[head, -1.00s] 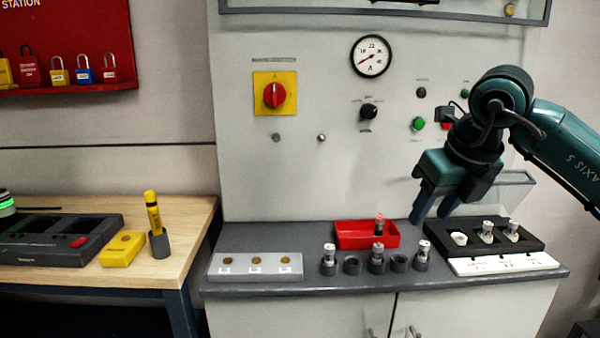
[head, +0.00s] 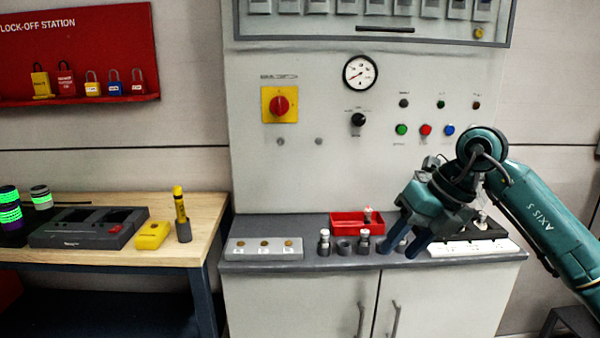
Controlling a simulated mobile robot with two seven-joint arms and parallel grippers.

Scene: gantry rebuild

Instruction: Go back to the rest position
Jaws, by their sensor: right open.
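My right gripper (head: 402,248) is open and empty, with its two blue fingers pointing down at the front of the grey counter (head: 305,262). It is in front of the black tray (head: 487,232) and just right of the small fittings in their dark holders. It hides part of the tray and the right end of the holder row. I cannot tell whether the fingers touch the counter. My left gripper is not in view.
A red bin (head: 345,226) with a small part stands behind the holders. A grey block (head: 250,250) with brass discs is at left. The panel has a red rotary switch (head: 280,104) and gauge (head: 360,72). A wooden bench (head: 205,212) holds a yellow box (head: 152,235).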

